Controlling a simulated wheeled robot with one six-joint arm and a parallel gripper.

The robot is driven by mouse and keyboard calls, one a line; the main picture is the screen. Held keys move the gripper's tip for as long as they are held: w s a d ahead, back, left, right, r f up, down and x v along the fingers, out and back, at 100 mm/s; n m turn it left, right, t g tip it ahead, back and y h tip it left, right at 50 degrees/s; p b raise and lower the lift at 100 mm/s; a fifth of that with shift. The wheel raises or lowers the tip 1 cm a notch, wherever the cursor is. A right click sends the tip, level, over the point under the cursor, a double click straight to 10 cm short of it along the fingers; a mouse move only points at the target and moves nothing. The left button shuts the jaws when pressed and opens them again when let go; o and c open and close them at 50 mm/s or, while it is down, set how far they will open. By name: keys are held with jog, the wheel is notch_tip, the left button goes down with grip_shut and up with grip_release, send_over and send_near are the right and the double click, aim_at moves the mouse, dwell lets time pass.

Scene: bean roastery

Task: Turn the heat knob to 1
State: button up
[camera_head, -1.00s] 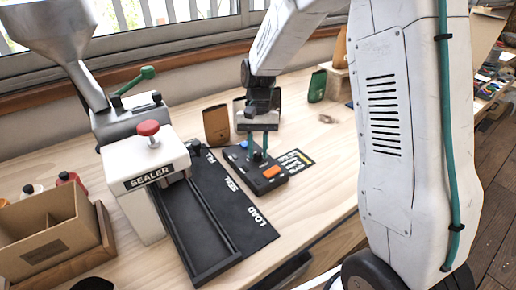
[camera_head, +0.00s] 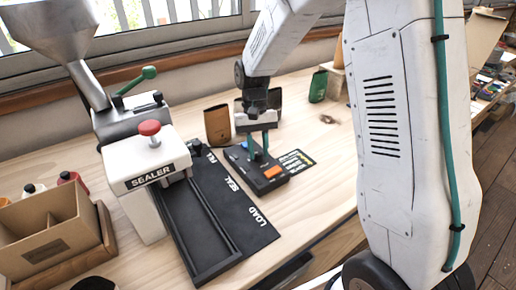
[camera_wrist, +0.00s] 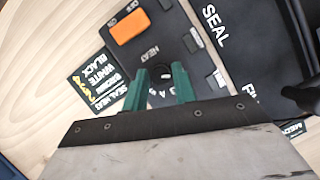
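The heat knob (camera_wrist: 161,74) is a dark knob on a black control box (camera_head: 262,178), below the word HEAT in the wrist view. My gripper (camera_wrist: 161,70) is over the box, with one green finger on each side of the knob. The fingers stand apart with the knob between them. I cannot tell whether they press on it, and its pointer and setting are hidden. In the head view my gripper (camera_head: 258,155) reaches down to the box from above.
An orange button (camera_wrist: 129,27) sits on the box close to the knob. A black card (camera_wrist: 97,80) with a printed seal-heat list lies beside it. The white sealer (camera_head: 148,170) and its black mat (camera_head: 235,215) are to the left. A brown pouch (camera_head: 217,125) stands behind.

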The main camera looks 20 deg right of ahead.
jog(key=o, duration=0.3)
jog(key=v, duration=0.7)
jog(key=shift+r, duration=0.4)
jog(key=shift+w, duration=0.1)
jog(key=s, duration=0.3)
jog(key=shift+s+d+f+n, duration=0.25)
jog(key=shift+s+n, duration=0.05)
jog(key=s+d+r+t, duration=0.1)
jog(key=s+r+t, duration=0.2)
jog(key=s, duration=1)
jog(key=s+d+r+n+t, duration=0.1)
jog(key=s+r+t, duration=0.2)
jog(key=s+r, duration=0.4)
jog(key=s, duration=0.6)
jog(key=shift+h, duration=0.4)
